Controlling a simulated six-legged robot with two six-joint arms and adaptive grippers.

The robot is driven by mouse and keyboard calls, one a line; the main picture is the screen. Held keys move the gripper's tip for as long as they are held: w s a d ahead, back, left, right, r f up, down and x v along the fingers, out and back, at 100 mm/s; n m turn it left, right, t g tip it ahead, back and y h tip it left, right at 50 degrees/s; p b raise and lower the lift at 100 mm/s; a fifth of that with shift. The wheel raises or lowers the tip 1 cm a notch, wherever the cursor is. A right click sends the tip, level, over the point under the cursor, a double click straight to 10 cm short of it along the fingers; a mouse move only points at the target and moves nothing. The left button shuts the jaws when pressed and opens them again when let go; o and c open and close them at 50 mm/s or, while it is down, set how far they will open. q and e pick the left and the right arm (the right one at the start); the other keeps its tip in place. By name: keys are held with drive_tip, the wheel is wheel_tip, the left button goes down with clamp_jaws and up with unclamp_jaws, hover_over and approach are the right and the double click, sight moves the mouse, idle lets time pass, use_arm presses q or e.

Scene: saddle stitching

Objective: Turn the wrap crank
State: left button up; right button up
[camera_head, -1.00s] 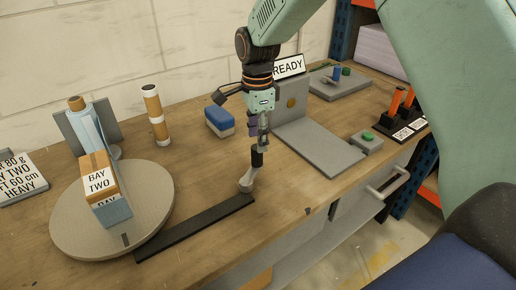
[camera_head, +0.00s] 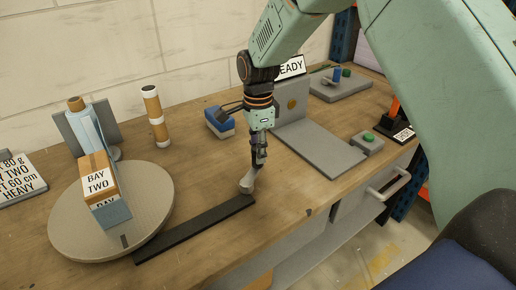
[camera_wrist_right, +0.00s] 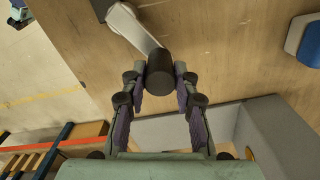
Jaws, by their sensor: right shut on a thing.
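The wrap crank has a light grey arm (camera_head: 247,184) at the right end of a black bar (camera_head: 195,229), and it also shows in the wrist view (camera_wrist_right: 128,27). Its dark upright handle (camera_wrist_right: 160,78) sits between the fingertips of my right gripper (camera_head: 258,160). The gripper points down and is shut on the handle; in the head view its fingers mostly cover the handle. At the bar's left end is a round grey turntable (camera_head: 72,220) bearing a brown box (camera_head: 100,177) labelled BAY TWO, with pale blue film beside it. My left gripper is not in view.
A blue-and-white block (camera_head: 219,121) and a banded brown post (camera_head: 155,115) stand behind the crank. A grey L-shaped stand (camera_head: 325,150) and a green-button box (camera_head: 367,143) are to the right. The wooden bench (camera_head: 185,160) is clear around the bar.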

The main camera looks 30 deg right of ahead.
clamp_jaws()
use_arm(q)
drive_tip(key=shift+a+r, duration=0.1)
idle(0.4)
